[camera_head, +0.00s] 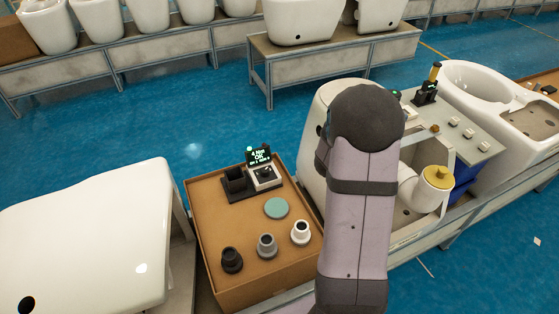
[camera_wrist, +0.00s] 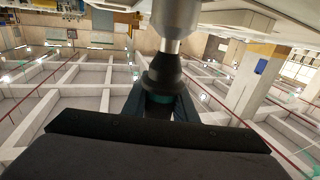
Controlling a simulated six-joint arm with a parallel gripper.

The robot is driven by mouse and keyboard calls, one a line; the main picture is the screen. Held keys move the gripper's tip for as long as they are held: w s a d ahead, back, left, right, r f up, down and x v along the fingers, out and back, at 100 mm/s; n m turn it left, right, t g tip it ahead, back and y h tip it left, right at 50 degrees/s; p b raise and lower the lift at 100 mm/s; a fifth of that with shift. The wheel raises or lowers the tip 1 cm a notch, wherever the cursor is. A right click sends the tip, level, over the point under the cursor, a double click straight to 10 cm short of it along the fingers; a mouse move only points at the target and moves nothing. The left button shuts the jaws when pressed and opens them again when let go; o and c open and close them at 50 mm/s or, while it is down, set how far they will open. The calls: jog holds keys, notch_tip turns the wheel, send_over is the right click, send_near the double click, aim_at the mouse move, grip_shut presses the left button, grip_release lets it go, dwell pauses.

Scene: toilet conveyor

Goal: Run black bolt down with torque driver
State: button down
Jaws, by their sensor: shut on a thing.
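In the wrist view, my gripper (camera_wrist: 160,104) is shut on a dark tool, which looks like the torque driver (camera_wrist: 161,76). The tool has a black cone, a teal band between the fingers and a bright metal neck leading into a pale grey cylinder. Its far end is out of the picture. In the head view my arm hides the gripper and whatever it faces. A black flanged piece (camera_head: 232,260) stands upright on the brown-topped stand (camera_head: 219,212); I cannot tell whether it is the black bolt. No other black bolt is clearly visible.
A grey piece (camera_head: 267,246), a white piece (camera_head: 300,232) and a teal disc (camera_head: 276,208) share the stand. A dock with a lit display (camera_head: 260,157) reads "OK". A white toilet (camera_head: 338,98) is partly behind my arm.

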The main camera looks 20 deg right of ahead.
dwell(0.4)
jog(key=shift+r+p, duration=2)
jog(key=shift+r, duration=0.6)
